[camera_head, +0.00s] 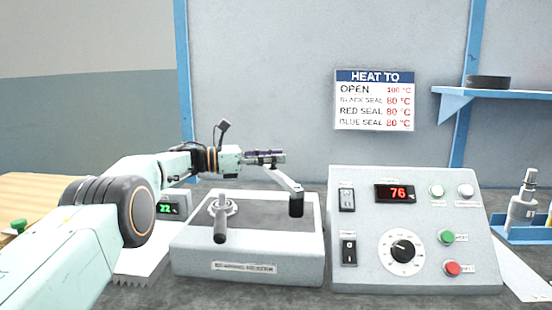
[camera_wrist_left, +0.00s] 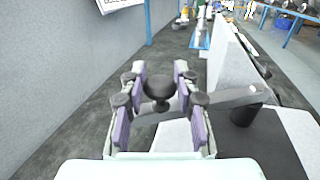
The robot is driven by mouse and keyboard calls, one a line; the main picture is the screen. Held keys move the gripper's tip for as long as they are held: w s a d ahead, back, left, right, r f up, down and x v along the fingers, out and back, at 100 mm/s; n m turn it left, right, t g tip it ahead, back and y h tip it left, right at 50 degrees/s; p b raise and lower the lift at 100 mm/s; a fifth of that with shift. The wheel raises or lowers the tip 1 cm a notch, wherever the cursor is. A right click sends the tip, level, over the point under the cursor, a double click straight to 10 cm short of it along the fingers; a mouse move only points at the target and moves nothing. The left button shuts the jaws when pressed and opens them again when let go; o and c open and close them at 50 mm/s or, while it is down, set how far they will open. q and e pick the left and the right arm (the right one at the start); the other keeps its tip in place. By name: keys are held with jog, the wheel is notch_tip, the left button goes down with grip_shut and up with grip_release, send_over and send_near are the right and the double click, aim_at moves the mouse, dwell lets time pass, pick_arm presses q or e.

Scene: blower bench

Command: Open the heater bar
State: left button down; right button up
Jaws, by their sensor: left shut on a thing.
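The heater (camera_head: 250,250) is a pale grey box with a dark top, standing in the middle of the bench. Its grey bar (camera_head: 288,180) runs from a black post (camera_head: 296,205) at the box's right side back and left to my left gripper (camera_head: 280,157). In the left wrist view the left gripper (camera_wrist_left: 160,95) has its purple-padded fingers around the dark knob (camera_wrist_left: 158,86) at the bar's end. The bar (camera_wrist_left: 228,97) reaches right to the black post (camera_wrist_left: 243,114). At the box's left a grey ring with a dark rod (camera_head: 220,225) is apart from the bar. My right gripper is out of view.
A control panel (camera_head: 420,270) with a red 76 display stands close right of the heater. A small green display (camera_head: 168,209) reads 22 behind my left arm. A temperature sign (camera_head: 374,100) hangs on the wall. A blue rack (camera_head: 520,235) is far right.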

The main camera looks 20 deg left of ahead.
pick_arm(q)
jog(key=shift+s+d+f, duration=0.1)
jog(key=shift+f, duration=0.2)
jog(key=c, duration=1.4)
grip_release()
jog(key=o, duration=0.4)
jog(key=shift+r, duration=0.2)
jog(key=shift+o, duration=0.2)
jog(key=shift+r, duration=0.1)
jog(key=v, duration=1.2)
